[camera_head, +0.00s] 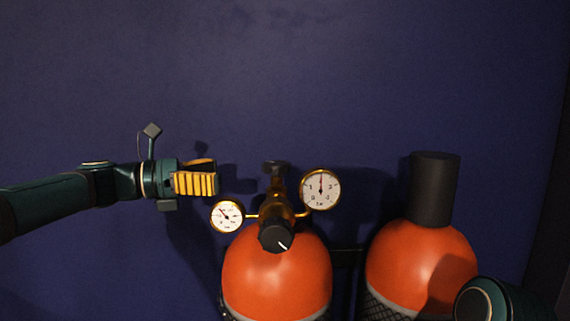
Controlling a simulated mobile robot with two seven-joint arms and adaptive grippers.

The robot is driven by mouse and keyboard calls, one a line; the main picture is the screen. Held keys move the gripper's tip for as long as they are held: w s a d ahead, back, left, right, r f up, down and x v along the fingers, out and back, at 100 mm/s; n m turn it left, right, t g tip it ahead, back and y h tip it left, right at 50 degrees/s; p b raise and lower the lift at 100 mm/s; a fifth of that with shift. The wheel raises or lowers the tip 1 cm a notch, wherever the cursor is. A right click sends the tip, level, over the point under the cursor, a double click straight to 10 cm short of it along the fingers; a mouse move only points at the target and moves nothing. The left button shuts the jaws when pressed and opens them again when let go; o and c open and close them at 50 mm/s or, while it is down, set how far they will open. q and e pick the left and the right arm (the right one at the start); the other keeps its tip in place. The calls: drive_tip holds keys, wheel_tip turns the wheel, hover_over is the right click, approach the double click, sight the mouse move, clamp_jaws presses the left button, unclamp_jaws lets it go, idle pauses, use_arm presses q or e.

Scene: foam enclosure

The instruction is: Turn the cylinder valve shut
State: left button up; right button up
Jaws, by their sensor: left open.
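An orange gas cylinder (277,275) stands upright at the bottom centre. A brass regulator (279,205) sits on top of it, with a small dial gauge (227,216) on the left and a larger one (320,189) on the right. A black knob (275,237) with a white mark faces me at the front of the regulator. A dark, blurred handle (276,168) shows at the top, behind the brass body. My left gripper (214,176), with yellow ribbed fingers, is open and empty. It is left of the dark handle and above the left gauge, apart from both.
A second orange cylinder (420,262) with a black cap (435,188) stands to the right. A dark bar (348,257) runs between the cylinders. A dark blue wall (300,80) is behind. The space above the regulator is clear. Part of my right arm shows at bottom right.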

sight(286, 168)
use_arm(q)
drive_tip(key=x, duration=1.3)
drive_tip(key=shift+s+d+r, duration=0.1)
drive_tip(key=shift+s+d, duration=0.1)
drive_tip(key=shift+d, duration=0.2)
drive_tip(key=c, duration=1.4)
